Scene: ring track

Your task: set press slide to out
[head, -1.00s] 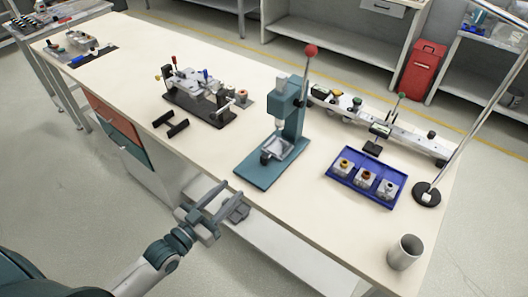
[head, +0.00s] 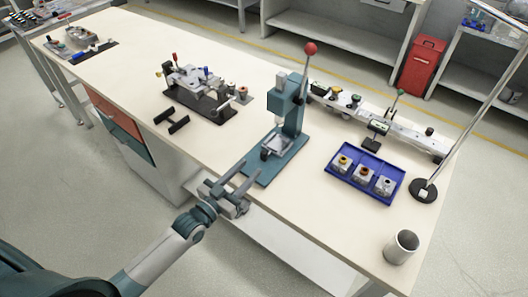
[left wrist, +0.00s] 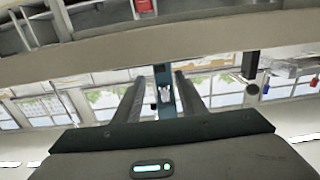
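The teal press (head: 288,108) stands on the bench, with a red ball on its lever. Its slide (head: 273,145) is a pale nest with a dark knob at the front, low on the press base; I cannot tell how far out it sits. My left gripper (head: 243,175) is open and empty, just in front of the press base at the bench's near edge. In the left wrist view the press (left wrist: 165,92) shows between the two fingers (left wrist: 163,95), at a distance. My right gripper is not in view.
A clamp fixture (head: 200,92) and a black bracket (head: 171,120) lie left. The bench front edge is clear.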

